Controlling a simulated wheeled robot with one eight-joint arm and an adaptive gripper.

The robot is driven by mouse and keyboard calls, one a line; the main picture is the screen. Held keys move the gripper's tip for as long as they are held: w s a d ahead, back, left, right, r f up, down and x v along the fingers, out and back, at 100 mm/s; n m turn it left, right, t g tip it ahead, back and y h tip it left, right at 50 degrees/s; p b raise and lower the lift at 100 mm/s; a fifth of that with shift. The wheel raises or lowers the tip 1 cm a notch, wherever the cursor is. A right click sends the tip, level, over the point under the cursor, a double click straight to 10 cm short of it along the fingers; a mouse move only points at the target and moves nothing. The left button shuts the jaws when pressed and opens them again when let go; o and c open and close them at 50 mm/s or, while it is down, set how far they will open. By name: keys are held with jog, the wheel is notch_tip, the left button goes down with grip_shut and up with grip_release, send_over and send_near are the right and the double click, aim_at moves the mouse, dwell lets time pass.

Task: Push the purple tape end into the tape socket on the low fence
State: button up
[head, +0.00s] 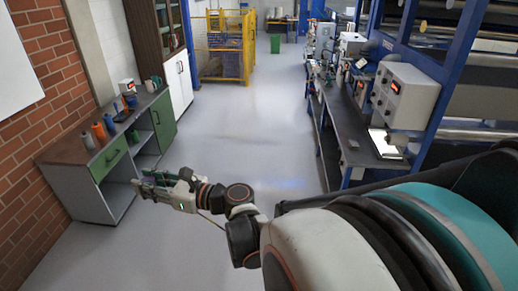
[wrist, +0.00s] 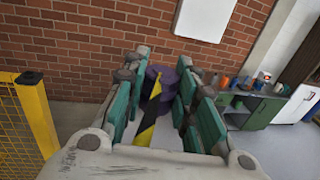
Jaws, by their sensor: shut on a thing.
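My gripper (wrist: 161,72) is shut on the purple tape end (wrist: 166,84), which sits between the green finger pads in the wrist view. A yellow-and-black striped tape (wrist: 151,112) runs from it back towards the palm. In the head view my gripper (head: 146,184) is held out at the left, in front of the low cabinet, and the tape end is too small to make out there. A yellow mesh fence (wrist: 33,112) stands at the left of the wrist view, apart from the gripper. I cannot make out the tape socket in either view.
A brick wall (wrist: 75,45) with a white board (wrist: 205,18) is ahead. A cabinet (head: 112,150) with bottles and cups stands at the left, and a long workbench (head: 360,140) at the right. A yellow cage (head: 226,45) stands far back. The floor between is clear.

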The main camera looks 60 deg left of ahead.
jog(key=s+d+f+n+g+h, duration=0.2)
jog(key=s+f+h, duration=0.1)
jog(key=s, duration=1.1)
jog(key=s+d+f+n+g+h, duration=0.1)
jog(key=s+d+f+n+h, duration=0.15)
jog(key=s, duration=1.25)
jog(key=s+d+f+n+g+h, duration=0.2)
jog(key=s+d+h, duration=0.15)
jog(key=s, duration=1.05)
jog(key=shift+a+f, duration=0.15)
jog(key=shift+f, duration=1.75)
jog(key=shift+a+f, duration=0.15)
jog(key=shift+f, duration=1.75)
jog(key=shift+w+b, duration=0.1)
jog(key=shift+b, duration=1.65)
jog(key=shift+f+b, duration=0.6)
jog(key=shift+b, duration=0.15)
jog(key=o, duration=1.1)
jog(key=shift+o, duration=0.2)
jog(key=shift+w, duration=0.1)
